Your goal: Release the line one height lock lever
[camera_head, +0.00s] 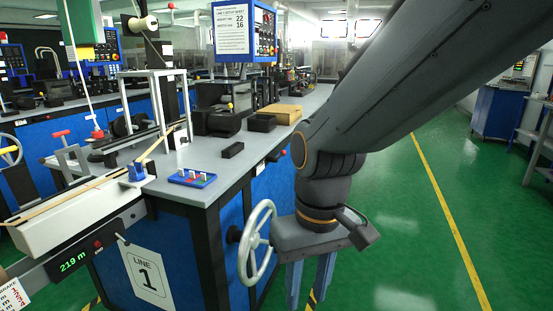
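The line one bench carries a white "LINE 1" sign (150,278) on its blue front. A white spoked handwheel (258,240) is on the bench's right side, with a small dark knob (233,234) just left of it. A short light-tipped lever (121,238) sticks out beside the length display. I cannot tell which part is the height lock lever; it may be hidden. My gripper (307,297) points down to the right of the handwheel, in front of it in the picture. Its two blue fingers are apart, with nothing seen between them.
The bench top holds a blue tray with small pegs (192,178), a black block (233,150) and a tan box (281,113). A "219 m" display (74,261) is at lower left. Green floor (405,225) with a yellow line is clear on the right.

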